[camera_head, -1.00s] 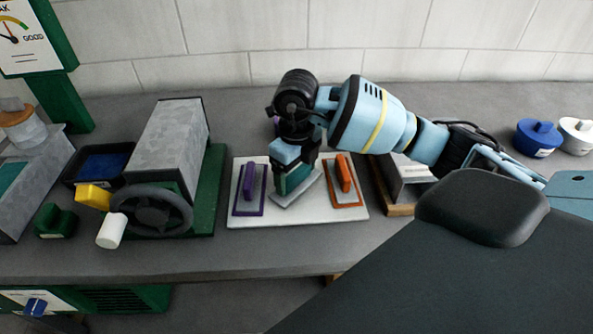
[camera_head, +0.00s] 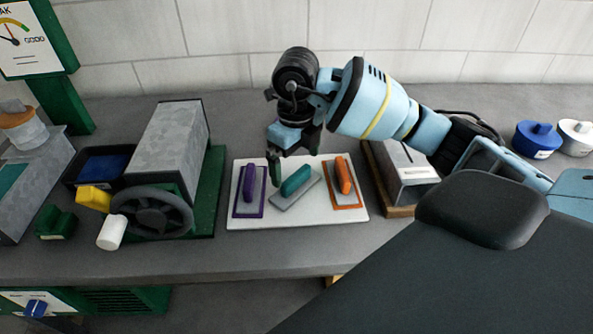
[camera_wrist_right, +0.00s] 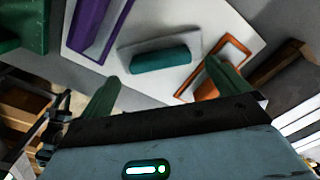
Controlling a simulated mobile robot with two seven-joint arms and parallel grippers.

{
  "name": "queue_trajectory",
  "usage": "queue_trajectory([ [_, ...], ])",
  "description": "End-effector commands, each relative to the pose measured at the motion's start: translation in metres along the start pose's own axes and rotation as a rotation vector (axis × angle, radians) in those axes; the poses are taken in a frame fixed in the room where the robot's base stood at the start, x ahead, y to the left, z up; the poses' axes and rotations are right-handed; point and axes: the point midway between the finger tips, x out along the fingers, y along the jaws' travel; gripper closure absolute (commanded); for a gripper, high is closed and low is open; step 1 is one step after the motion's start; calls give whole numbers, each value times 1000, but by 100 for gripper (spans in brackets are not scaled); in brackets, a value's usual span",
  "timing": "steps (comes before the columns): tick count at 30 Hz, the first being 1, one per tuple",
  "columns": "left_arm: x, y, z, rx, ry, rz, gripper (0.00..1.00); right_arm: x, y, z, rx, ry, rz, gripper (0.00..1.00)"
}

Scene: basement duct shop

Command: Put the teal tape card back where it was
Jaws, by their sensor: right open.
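The teal tape card (camera_head: 297,187) is a grey plate with a teal grip. It lies at an angle on the white board (camera_head: 300,216), between the purple card (camera_head: 249,190) and the orange card (camera_head: 345,185). In the right wrist view the teal card (camera_wrist_right: 160,58) lies beyond my fingertips, with the purple card (camera_wrist_right: 92,25) and orange card (camera_wrist_right: 215,75) on either side. My right gripper (camera_head: 292,165) is open and empty, just above and behind the teal card; its fingers (camera_wrist_right: 165,80) are spread. My left gripper is not in view.
A grey metal box with a black handwheel (camera_head: 152,211) stands left of the board. A metal block on a wooden base (camera_head: 408,178) stands close on the right. Blue (camera_head: 538,138) and white (camera_head: 577,136) lidded pots sit at the far right.

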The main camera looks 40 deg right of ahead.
Motion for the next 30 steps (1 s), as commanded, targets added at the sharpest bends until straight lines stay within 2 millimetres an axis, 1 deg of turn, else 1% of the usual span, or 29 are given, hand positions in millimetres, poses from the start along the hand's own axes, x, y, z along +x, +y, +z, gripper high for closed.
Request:
queue_trajectory([
  [1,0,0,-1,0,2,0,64,-13,0,1,0,-7,0,0],
  [6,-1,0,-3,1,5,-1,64,-45,0,1,-1,-5,0,0],
  [9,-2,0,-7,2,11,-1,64,-61,0,0,0,-4,-1,0],
  [12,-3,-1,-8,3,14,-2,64,-71,0,0,0,-4,-1,0],
  [17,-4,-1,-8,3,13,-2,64,-77,0,0,0,-1,0,0],
  [30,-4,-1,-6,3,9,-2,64,-76,0,0,0,0,1,0],
])
